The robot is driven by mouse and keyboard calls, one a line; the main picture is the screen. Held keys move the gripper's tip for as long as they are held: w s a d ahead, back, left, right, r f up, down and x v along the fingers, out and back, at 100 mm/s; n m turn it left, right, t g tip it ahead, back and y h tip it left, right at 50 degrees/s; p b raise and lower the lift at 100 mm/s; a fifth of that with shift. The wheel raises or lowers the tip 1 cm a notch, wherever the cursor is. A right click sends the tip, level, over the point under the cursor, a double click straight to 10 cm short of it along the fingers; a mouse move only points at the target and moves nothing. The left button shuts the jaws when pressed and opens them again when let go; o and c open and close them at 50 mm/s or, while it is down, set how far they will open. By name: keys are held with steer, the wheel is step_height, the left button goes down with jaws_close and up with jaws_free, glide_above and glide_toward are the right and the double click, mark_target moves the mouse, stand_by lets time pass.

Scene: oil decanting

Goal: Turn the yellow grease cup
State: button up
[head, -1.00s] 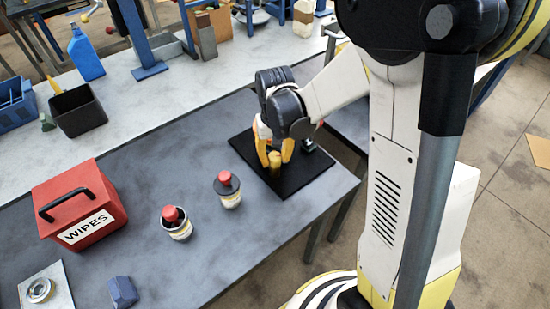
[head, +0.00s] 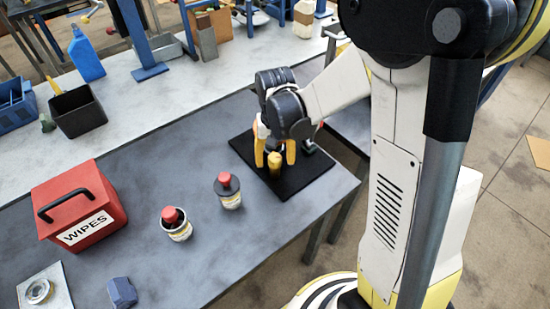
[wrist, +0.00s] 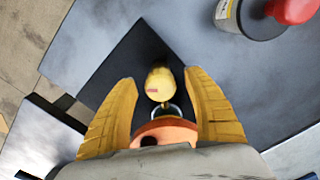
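The yellow grease cup (head: 274,161) stands on a black mat (head: 308,183) near the right end of the grey table. In the wrist view the grease cup (wrist: 160,84) shows its rounded top with a small reddish mark. My gripper (head: 274,156) is above the mat with its yellow fingers pointing down, one on each side of the cup. In the wrist view my gripper (wrist: 163,90) is open, with a gap between each finger and the cup. The cup's lower part is partly hidden.
Two red-capped containers (head: 228,190) (head: 177,225) stand left of the mat. A red wipes box (head: 82,205), a blue block (head: 122,292) and a plate with a ring (head: 46,289) are farther left. A small dark-and-metal item (head: 309,146) sits at the mat's back right. The table's front edge is close.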

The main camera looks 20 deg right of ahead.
mark_target(275, 158)
step_height(275, 158, up, 12)
stand_by(0.6)
stand_by(0.4)
steer(key=s+r+n+t+b, duration=0.2)
steer(key=s+t, duration=0.5)
steer(key=s, duration=0.5)
steer(key=shift+s+r+n, duration=0.25)
steer(key=shift+s+n, duration=0.05)
steer(key=shift+n, duration=0.2)
stand_by(1.2)
